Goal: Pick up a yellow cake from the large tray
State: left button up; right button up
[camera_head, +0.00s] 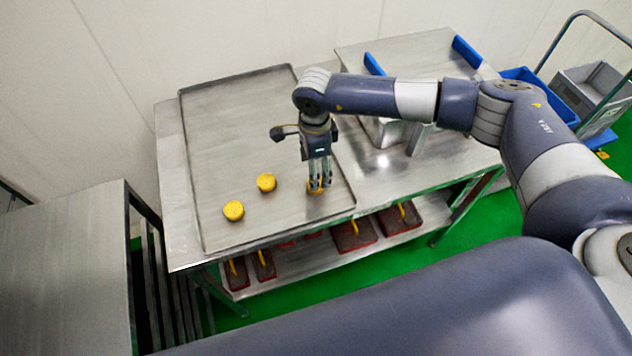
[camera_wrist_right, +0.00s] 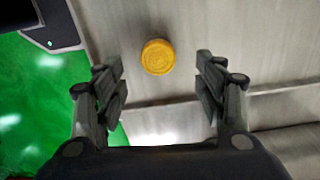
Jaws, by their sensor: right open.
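Two yellow cakes, one (camera_head: 233,210) near the tray's front left and one (camera_head: 266,182) a little behind it, lie on the large tray (camera_head: 225,120). A third yellow cake (camera_head: 316,187) is at the tray's right side, partly hidden by my right gripper (camera_head: 320,181). That gripper points down over the third cake. In the right wrist view, its fingers are apart and the round cake (camera_wrist_right: 157,57) shows in the gap near the fingertips, touching neither finger. My left gripper is not in view.
The tray rests on a steel table (camera_head: 172,190). Right of it is a steel machine top with blue guides (camera_head: 466,50). Red-edged trays (camera_head: 355,234) sit on the lower shelf. A blue crate (camera_head: 545,90) and a grey crate (camera_head: 590,85) stand at right.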

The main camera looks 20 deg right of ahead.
notch_tip(320, 180, down, 5)
jog(key=shift+s+a+f+p, duration=0.15)
jog(key=shift+p, duration=1.1)
jog(key=shift+f, duration=0.35)
jog(key=shift+c, duration=0.3)
jog(key=c, duration=1.1)
